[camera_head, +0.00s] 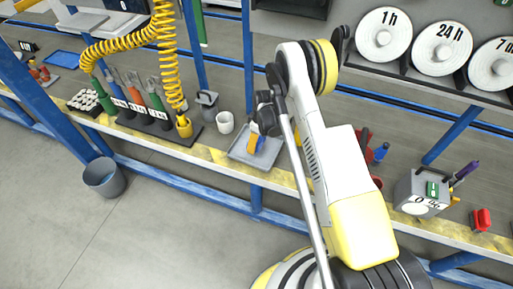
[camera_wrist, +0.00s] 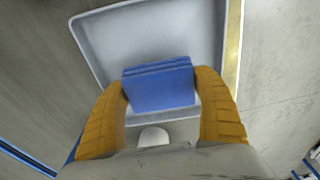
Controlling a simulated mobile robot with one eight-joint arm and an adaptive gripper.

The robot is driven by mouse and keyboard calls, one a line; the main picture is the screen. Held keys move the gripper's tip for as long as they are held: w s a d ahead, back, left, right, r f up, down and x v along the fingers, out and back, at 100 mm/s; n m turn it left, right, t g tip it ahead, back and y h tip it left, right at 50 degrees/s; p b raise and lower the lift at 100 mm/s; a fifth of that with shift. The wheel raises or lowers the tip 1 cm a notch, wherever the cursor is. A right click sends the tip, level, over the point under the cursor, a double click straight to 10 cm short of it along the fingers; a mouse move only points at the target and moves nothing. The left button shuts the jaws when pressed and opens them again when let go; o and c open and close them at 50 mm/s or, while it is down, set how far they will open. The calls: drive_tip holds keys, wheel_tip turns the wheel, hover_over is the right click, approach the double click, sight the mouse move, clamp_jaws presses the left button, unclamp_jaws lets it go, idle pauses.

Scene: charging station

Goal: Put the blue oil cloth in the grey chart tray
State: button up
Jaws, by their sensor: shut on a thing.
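The blue oil cloth (camera_wrist: 159,86) is a folded blue block between the two yellow fingers of my gripper (camera_wrist: 162,95) in the wrist view. My gripper is shut on it. The grey chart tray (camera_wrist: 100,45) is a shallow grey tray with a raised rim, and the cloth shows over its floor. I cannot tell whether the cloth touches the floor. In the head view the tray (camera_head: 241,152) lies on the bench, and my gripper (camera_head: 255,145) is over it. A little blue shows beside the fingers there, and my arm hides the tray's right part.
A white cup (camera_head: 225,122) and a dark grey weight-like block (camera_head: 207,105) stand left of the tray. Red and blue items (camera_head: 380,153) and a grey box (camera_head: 421,193) lie right of my arm.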

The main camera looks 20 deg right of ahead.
wheel_tip(320, 180, down, 4)
drive_tip(key=shift+r+b, duration=0.25)
drive_tip(key=shift+b, duration=0.5)
drive_tip(key=shift+r, duration=0.1)
drive_tip(key=o, duration=1.1)
